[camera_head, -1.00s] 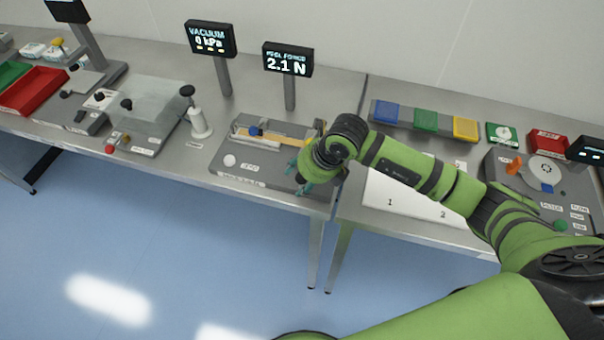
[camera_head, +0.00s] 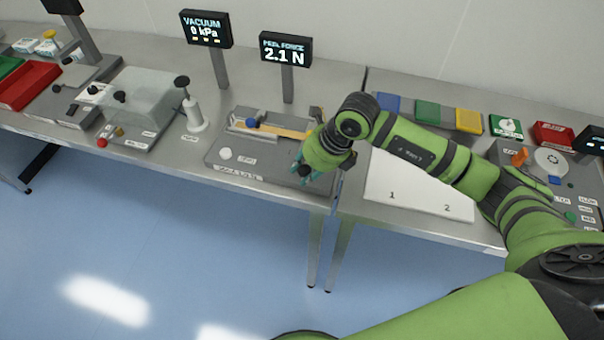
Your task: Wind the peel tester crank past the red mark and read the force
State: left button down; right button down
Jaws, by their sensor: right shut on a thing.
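The peel tester (camera_head: 250,170) is a grey base near the table's front edge, with a light strip and a blue knob (camera_head: 252,123) along its top. A white button (camera_head: 225,154) sits at its front left. The peel force display (camera_head: 286,48) behind it reads 2.1 N. My right gripper (camera_head: 303,172) is at the tester's right end, shut on a small dark knob, apparently the crank handle (camera_head: 304,170). The wrist hides most of the crank, and I cannot make out the red mark. My left gripper is not in view.
A vacuum display (camera_head: 206,29) reads 0 kPa above a clear-covered box (camera_head: 150,95) and a white pump (camera_head: 193,115). Right of the tester lies a white sheet (camera_head: 415,190) marked 1 and 2. Blue, green and yellow pads sit behind it.

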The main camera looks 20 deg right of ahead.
jog(key=d+n+g+b, duration=0.1)
jog(key=n+b, duration=0.2)
jog(key=b, duration=0.1)
jog(key=d+n+g+b, duration=0.1)
jog(key=n+b, duration=0.2)
jog(key=b, duration=0.1)
jog(key=d+n+g+y+b, duration=0.1)
jog(key=n+b, duration=0.2)
jog(key=shift+d+f+g+b, duration=0.1)
jog(key=shift+f+g+b, duration=0.2)
jog(key=shift+g+b, duration=0.1)
jog(key=shift+w+d+r+n+g+b, duration=0.1)
jog(key=shift+d+n+g+b, duration=0.25)
jog(key=shift+n+b, duration=0.4)
jog(key=shift+w+d+r+n+g+b, duration=0.1)
jog(key=shift+d+n+g+b, duration=0.2)
jog(key=shift+n+b, duration=0.45)
jog(key=shift+h, duration=0.3)
jog(key=c, duration=0.9)
grip_release()
jog(key=shift+c, duration=0.2)
jog(key=shift+r, duration=0.15)
jog(key=v, duration=1.1)
jog(key=shift+d+r, duration=0.15)
jog(key=shift+r, duration=0.2)
